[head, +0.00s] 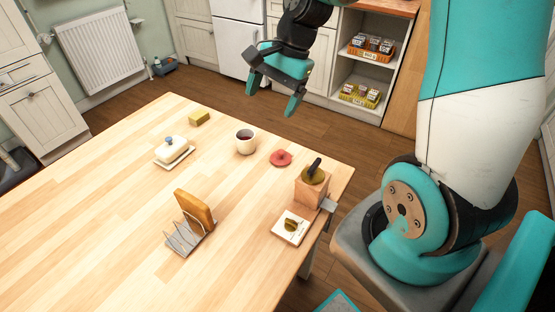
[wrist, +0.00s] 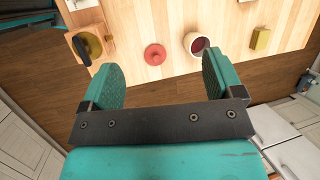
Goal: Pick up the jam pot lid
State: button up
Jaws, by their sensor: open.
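The jam pot lid (head: 280,158) is a small red disc with a raised knob, lying flat on the wooden table near its far edge. In the wrist view the red lid (wrist: 155,54) shows beyond and between the fingers. The cream jam pot (head: 245,141), with dark red contents, stands open just left of the lid; it also shows in the wrist view (wrist: 196,43). My gripper (head: 270,101) is open and empty, above and beyond the table's far edge, fingers pointing down. It is apart from the lid. In the wrist view both fingers (wrist: 162,61) are spread.
A wooden block (head: 310,194) with a dark-handled item on top stands right of the lid, near a white tile (head: 290,228). A butter dish (head: 173,152), yellow block (head: 199,118) and toast rack (head: 183,240) are further left. The table's left front is clear.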

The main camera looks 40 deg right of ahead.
jog(key=w+d+f+m, duration=0.2)
jog(key=d+f+m, duration=0.6)
jog(key=d+m, duration=0.3)
jog(key=n, duration=0.1)
send_near(282, 151)
jog(key=shift+t, duration=0.3)
jog(key=x, duration=0.4)
jog(key=shift+s+a+f+b, duration=0.1)
jog(key=shift+s+f+b, duration=0.15)
jog(key=shift+f+b, duration=0.15)
jog(key=shift+x, duration=2.9)
jog(key=shift+w, duration=0.1)
jog(key=c, duration=0.8)
